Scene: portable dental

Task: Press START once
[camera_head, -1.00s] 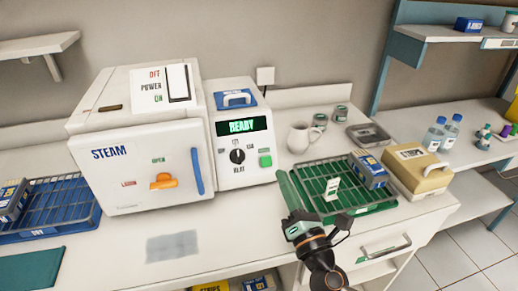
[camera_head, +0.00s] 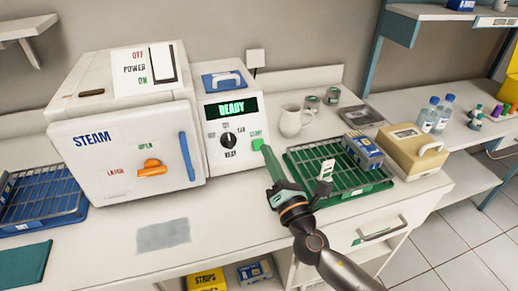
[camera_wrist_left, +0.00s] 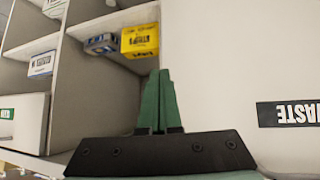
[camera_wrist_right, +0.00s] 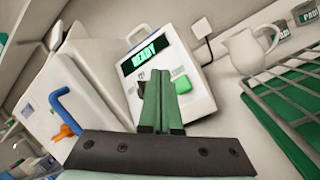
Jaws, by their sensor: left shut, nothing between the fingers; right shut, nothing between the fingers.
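The steam sterilizer (camera_head: 120,150) stands on the counter with its door shut. Its control panel has a green display (camera_head: 231,107) reading READY, a black dial (camera_head: 229,139) and the green START button (camera_head: 257,144). My right gripper (camera_head: 266,151) is shut and empty, its tips just below and right of the button; whether they touch it I cannot tell. In the right wrist view the button (camera_wrist_right: 182,84) shows just right of my fingertips (camera_wrist_right: 158,78). My left gripper (camera_wrist_left: 160,75) is shut and empty, seen only in its wrist view, near open shelves.
A green wire rack (camera_head: 300,170) and a blue box (camera_head: 362,150) are right of the panel, with a white jug (camera_head: 293,121) behind. A beige case (camera_head: 410,158) stands further right. A blue rack (camera_head: 40,200) is at the left. The counter before the sterilizer is mostly clear.

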